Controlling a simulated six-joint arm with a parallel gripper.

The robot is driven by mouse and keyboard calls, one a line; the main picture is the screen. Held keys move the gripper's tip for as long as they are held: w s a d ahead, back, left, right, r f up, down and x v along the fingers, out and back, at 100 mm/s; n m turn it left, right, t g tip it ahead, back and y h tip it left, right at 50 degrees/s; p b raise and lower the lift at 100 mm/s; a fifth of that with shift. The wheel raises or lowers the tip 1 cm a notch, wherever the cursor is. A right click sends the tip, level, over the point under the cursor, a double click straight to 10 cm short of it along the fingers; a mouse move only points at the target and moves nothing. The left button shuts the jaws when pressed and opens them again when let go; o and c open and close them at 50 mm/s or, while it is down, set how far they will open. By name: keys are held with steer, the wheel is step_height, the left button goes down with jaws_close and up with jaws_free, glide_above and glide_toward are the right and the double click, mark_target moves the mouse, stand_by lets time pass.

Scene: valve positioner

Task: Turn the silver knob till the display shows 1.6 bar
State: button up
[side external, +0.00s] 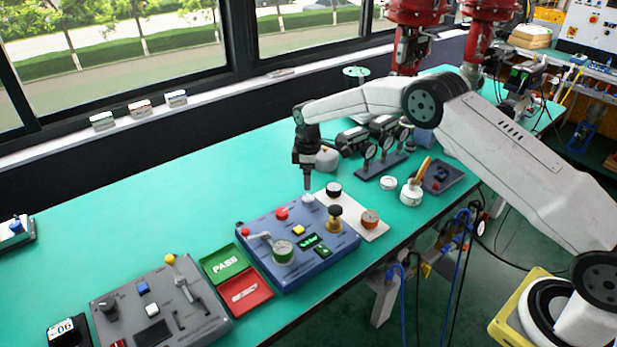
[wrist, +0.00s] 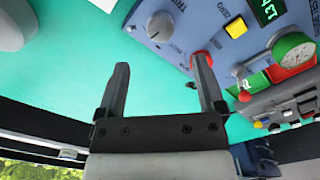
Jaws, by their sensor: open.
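The silver knob (side external: 308,199) is on the far edge of the blue panel (side external: 345,246). In the wrist view the silver knob (wrist: 160,27) stands beyond my fingertips, with nothing between the fingers. My gripper (side external: 307,186) points down, just above the knob in the side view. In the wrist view my gripper (wrist: 162,64) has its two fingers apart and empty. The panel's display (side external: 307,242) has green characters too small to read from the side. In the wrist view the display (wrist: 268,10) is tilted and cut off, perhaps beginning 1.3.
A red button (side external: 281,213), a yellow button (side external: 299,230) and a round gauge (side external: 283,252) are on the same panel. A white plate (side external: 371,233) with knobs adjoins at right. A grey control box (side external: 160,302) stands front left.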

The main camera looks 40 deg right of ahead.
mark_target(308, 198)
steer(key=shift+f, duration=0.1)
steer(key=shift+f, duration=3.8)
jaws_close()
steer(key=shift+m, duration=0.4)
steer(key=m, duration=0.8)
steer(key=shift+m, duration=0.3)
